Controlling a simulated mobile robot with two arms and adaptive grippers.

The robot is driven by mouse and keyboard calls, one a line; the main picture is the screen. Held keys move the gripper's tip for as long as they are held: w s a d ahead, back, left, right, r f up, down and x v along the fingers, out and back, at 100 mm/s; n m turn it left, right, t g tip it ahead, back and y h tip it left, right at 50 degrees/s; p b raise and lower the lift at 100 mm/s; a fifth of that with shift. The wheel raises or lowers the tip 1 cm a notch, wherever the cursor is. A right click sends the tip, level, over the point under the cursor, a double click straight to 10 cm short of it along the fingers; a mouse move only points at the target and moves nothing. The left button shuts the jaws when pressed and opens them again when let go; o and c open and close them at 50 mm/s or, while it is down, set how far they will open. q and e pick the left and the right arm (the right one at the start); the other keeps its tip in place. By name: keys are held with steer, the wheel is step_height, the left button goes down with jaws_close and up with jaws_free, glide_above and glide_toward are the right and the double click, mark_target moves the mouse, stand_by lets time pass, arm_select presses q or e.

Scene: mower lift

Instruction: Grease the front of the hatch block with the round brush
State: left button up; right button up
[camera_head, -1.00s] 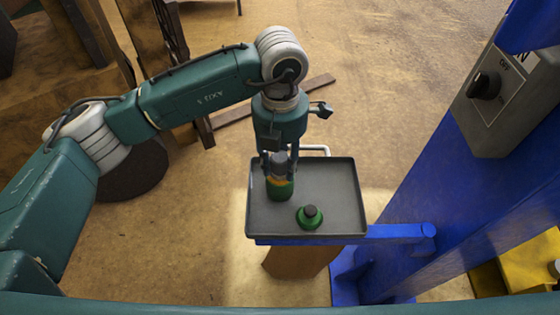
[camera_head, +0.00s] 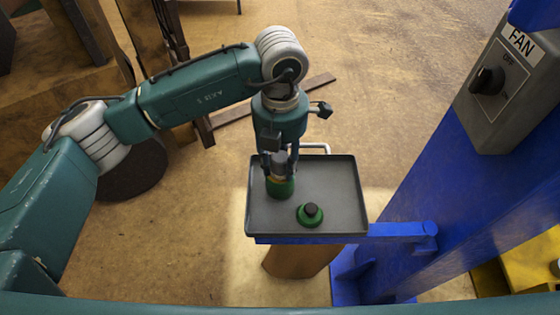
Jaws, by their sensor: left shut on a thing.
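My left gripper (camera_head: 280,168) points down over the left part of the grey tray (camera_head: 340,185). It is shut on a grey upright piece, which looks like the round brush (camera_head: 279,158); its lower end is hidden. Directly below is a green round pot (camera_head: 281,188) standing on the tray, with a thin yellowish band showing at its top. The brush end appears to be at or in the pot's mouth; I cannot tell how deep. A green lid with a black knob (camera_head: 311,213) lies on the tray near its front edge. I cannot make out the hatch block. My right gripper is not in view.
The tray sits on a blue arm (camera_head: 400,232) joined to a large blue post (camera_head: 440,180). A grey switch box (camera_head: 505,85) marked FAN is on the post. A brown wooden piece (camera_head: 300,260) is under the tray. The tray's right half is clear.

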mark_target(280, 156)
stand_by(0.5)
arm_select(q)
steer(key=shift+f+b, duration=0.15)
steer(key=shift+b, duration=0.25)
stand_by(0.6)
steer(key=shift+s, duration=0.1)
stand_by(0.4)
steer(key=shift+r+p, duration=0.35)
steer(key=shift+r, duration=0.5)
steer(key=shift+r+p, duration=0.9)
steer(key=shift+r, duration=1.85)
